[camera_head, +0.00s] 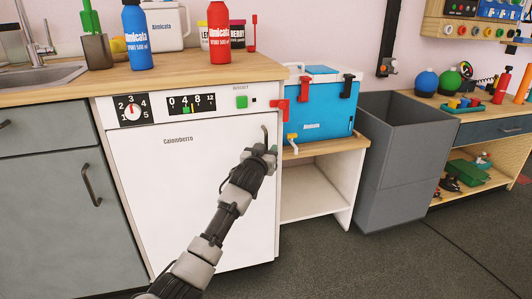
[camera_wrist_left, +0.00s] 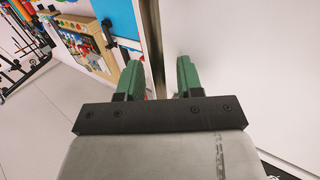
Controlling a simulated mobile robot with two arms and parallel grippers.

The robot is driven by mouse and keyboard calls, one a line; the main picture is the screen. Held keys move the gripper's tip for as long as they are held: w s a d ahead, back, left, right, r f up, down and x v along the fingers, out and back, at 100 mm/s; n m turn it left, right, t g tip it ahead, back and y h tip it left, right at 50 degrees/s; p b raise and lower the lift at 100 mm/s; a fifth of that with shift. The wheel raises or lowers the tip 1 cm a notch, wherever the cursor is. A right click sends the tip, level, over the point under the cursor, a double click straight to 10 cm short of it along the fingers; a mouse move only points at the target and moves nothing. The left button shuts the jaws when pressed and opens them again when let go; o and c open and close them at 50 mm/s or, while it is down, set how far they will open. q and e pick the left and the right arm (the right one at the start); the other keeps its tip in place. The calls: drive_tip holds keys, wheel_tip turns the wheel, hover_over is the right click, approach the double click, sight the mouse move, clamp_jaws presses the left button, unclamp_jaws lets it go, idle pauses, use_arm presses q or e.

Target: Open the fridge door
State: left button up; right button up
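The white appliance door (camera_head: 190,190) under the wooden counter is closed, with "Caiomberro" printed on it. Its thin grey handle (camera_head: 265,132) is a vertical bar near the door's upper right edge. My left gripper (camera_head: 262,151) is at the handle, and the hand hides the handle's lower part. In the left wrist view my left gripper (camera_wrist_left: 158,77) has its two green fingers well apart. A vertical grey strip (camera_wrist_left: 153,45), which looks like the handle or door edge, runs between them; I cannot tell whether they touch it. My right gripper is out of view.
A control panel with a dial (camera_head: 133,109) is above the door. Dark floor (camera_head: 370,265) is open in front.

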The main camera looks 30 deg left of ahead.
use_arm(q)
clamp_jaws()
drive_tip(key=shift+d, duration=0.1)
